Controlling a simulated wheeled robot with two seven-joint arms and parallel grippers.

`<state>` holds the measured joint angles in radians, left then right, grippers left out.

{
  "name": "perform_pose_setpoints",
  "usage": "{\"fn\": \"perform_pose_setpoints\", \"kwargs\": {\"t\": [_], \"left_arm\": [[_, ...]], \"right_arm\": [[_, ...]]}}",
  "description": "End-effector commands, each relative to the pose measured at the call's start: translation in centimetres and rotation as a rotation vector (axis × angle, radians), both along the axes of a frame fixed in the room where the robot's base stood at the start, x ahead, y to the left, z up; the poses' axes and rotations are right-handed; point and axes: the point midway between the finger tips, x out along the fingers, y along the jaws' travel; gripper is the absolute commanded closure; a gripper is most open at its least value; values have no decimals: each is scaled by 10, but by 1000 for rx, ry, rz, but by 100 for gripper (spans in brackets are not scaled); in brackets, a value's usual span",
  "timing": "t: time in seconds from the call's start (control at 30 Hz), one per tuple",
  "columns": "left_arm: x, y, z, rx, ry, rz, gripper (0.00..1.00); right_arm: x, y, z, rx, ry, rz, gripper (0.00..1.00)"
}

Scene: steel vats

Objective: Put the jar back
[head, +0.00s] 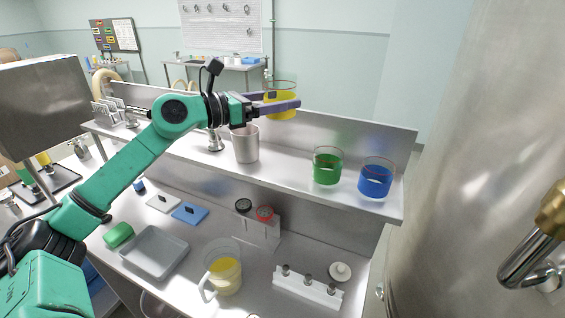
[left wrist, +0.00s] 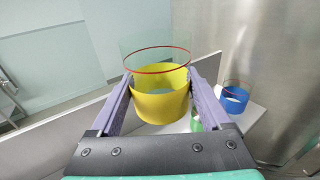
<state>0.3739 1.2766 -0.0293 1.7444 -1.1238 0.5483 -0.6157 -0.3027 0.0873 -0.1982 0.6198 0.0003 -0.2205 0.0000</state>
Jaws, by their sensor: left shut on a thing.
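A clear glass jar with a yellow band (head: 281,105) and a red line near its rim is held up above the shelf by my left gripper (head: 284,106). In the left wrist view the yellow-banded jar (left wrist: 160,98) stands between the two purple fingers of my left gripper (left wrist: 160,92), which are shut on it. A green-banded jar (head: 327,168) and a blue-banded jar (head: 376,180) stand on the right part of the steel shelf (head: 285,172). My right gripper is not in view.
A grey cup (head: 245,145) stands on the shelf, left of the green jar, with open shelf between them. The bench below holds a pitcher with yellow liquid (head: 223,274), a grey tray (head: 154,252) and a white rack (head: 307,287). A large steel vat (head: 480,130) closes off the right.

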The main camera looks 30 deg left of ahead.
Motion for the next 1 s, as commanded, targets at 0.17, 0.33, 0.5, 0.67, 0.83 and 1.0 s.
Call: {"fn": "perform_pose_setpoints", "kwargs": {"t": [0.17, 0.33, 0.5, 0.67, 0.83, 1.0], "left_arm": [[0, -1, -57, -12, 8, 0, 100], [1, -1, -90, -7, 0, 0, 100], [1, -1, -112, -8, 2, 0, 100], [1, -1, -135, -5, -2, 1, 100], [1, -1, -137, -1, -3, 0, 100], [1, -1, -138, -1, -2, 0, 7]], "right_arm": [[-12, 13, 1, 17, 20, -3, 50], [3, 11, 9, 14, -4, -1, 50], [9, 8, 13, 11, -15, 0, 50], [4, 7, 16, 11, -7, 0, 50], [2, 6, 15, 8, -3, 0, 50], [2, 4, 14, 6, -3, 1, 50]]}}
